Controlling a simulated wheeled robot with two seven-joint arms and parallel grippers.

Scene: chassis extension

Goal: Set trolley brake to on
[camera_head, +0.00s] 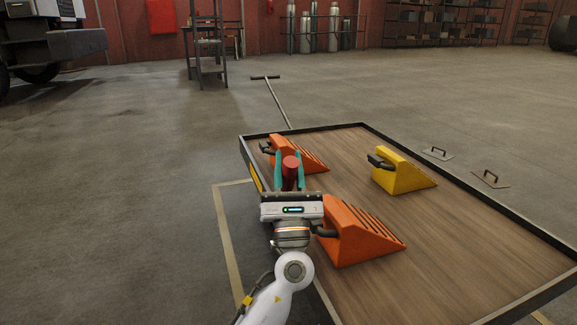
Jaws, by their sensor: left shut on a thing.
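The trolley (470,232) is a low wooden flatbed with a dark raised rim and a long pull handle (276,102) at its far end. My left gripper (291,166) is at the trolley's left side, with its two teal fingers shut on a red knob (291,162), which looks like the brake lever's grip. The knob's top shows between the fingers. The rest of the lever is hidden behind my gripper, so its setting cannot be told. My right gripper is not in view.
Two orange wheel chocks (356,236) (304,154) and a yellow chock (402,172) stand on the deck close by. Two small handled plates (490,179) (437,154) lie right of the trolley. The floor to the left is clear. A metal rack (208,60) stands farther back.

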